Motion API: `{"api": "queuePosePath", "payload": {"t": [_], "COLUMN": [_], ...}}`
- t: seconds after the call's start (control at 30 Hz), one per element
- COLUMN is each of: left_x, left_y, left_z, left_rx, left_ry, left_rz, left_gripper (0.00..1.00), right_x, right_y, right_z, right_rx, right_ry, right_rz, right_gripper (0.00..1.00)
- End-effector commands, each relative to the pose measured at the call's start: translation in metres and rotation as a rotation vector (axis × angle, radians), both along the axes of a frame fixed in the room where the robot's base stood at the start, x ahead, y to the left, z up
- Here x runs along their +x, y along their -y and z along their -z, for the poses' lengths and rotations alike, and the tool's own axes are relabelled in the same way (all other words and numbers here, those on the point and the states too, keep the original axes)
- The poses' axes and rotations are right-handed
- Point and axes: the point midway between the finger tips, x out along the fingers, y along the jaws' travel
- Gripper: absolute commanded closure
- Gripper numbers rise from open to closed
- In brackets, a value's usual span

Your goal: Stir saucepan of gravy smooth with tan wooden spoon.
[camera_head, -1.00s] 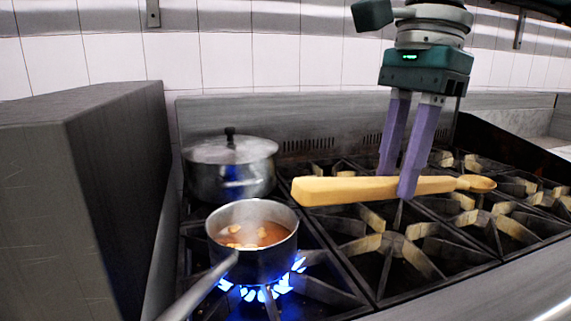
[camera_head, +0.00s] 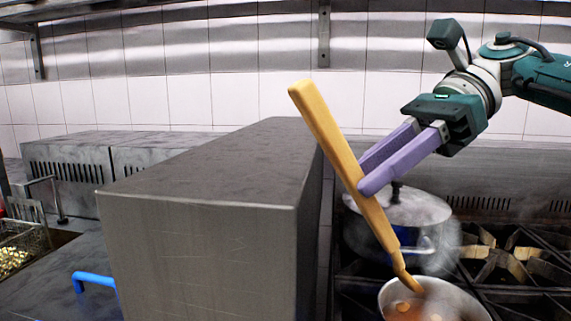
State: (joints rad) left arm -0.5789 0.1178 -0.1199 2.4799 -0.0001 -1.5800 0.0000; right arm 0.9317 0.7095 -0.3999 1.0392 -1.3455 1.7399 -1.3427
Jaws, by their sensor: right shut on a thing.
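The tan wooden spoon (camera_head: 343,155) is held by my right gripper (camera_head: 362,178), whose purple fingers are shut on its handle. The spoon is steeply tilted, with its handle end up to the left and its bowl end down at the right. The bowl end is over or inside the saucepan (camera_head: 455,300); I cannot tell whether it touches the gravy. The saucepan is at the bottom edge, partly cut off, with brown gravy (camera_head: 407,310) and paler lumps showing. My left gripper is not in view.
A lidded pot (camera_head: 425,215) stands on the stove just behind the saucepan. A large grey metal box (camera_head: 200,240) stands left of the stove, close to the spoon. Empty burner grates (camera_head: 510,258) lie to the right. A fryer basket (camera_head: 18,250) is at far left.

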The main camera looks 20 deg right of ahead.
Motion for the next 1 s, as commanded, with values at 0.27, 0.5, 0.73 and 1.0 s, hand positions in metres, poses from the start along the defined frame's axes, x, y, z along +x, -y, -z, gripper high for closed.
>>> {"api": "queuePosePath", "payload": {"t": [0.27,0.5,0.73,1.0], "left_x": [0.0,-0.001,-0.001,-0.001], "left_y": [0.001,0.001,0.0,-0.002], "left_z": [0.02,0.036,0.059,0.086], "left_rx": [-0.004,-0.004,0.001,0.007], "left_ry": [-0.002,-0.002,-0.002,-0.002], "left_rz": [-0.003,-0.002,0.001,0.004], "left_gripper": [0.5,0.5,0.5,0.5], "right_x": [-0.001,-0.001,-0.002,-0.002], "right_y": [0.015,0.029,0.038,0.047], "right_z": [0.026,0.047,0.062,0.076], "right_rx": [0.0,-0.001,-0.002,-0.002], "right_ry": [0.0,0.0,0.003,0.002], "right_rz": [0.002,0.002,0.001,0.001], "right_gripper": [1.0,1.0,1.0,1.0]}}
